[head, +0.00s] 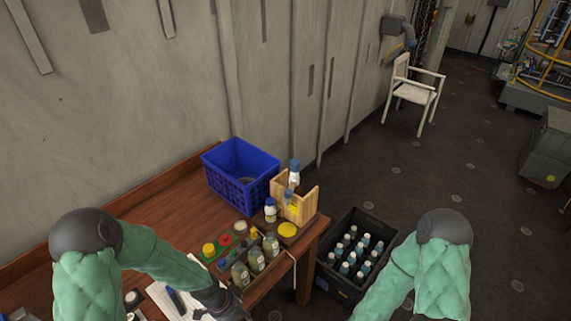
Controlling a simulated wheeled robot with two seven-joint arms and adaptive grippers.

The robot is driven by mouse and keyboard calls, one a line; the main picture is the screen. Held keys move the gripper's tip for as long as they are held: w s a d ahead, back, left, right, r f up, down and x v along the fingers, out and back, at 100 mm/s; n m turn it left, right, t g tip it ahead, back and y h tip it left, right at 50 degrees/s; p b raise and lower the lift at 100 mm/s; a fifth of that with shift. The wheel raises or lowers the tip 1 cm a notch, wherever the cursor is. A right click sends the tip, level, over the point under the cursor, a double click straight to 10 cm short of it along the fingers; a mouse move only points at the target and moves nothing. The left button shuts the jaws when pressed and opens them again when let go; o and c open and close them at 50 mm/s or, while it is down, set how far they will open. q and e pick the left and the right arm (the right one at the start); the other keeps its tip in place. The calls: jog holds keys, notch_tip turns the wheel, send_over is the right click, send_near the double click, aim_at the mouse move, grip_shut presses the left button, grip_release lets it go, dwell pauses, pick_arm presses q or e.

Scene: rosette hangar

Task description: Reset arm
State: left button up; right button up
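My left arm, in green padding, reaches in from the left over the wooden table. Its dark gripper (224,302) is at the bottom edge of the head view, above the table's front edge and close to a small bottle (240,274). The fingertips are too small and cut off to show whether they are open or shut. My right arm, also green, bends down at the lower right, beside the black crate. Its gripper is below the frame and hidden.
The wooden table (170,213) holds a blue basket (238,186), a wooden box (299,208) with bottles, several small bottles, coloured pieces and white paper (165,296). A black crate (331,278) of several bottles stands on the floor. A white chair (414,94) stands by the wall.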

pick_arm(q)
jog(key=s+d+f+n, duration=0.4)
jog(key=s+f+n, duration=0.35)
jog(key=n, duration=0.55)
notch_tip(320, 180, down, 10)
jog(key=b, duration=1)
jog(key=shift+f+t+h+b, duration=0.2)
jog(key=shift+t+h+b, duration=0.1)
jog(key=shift+t+b, duration=0.1)
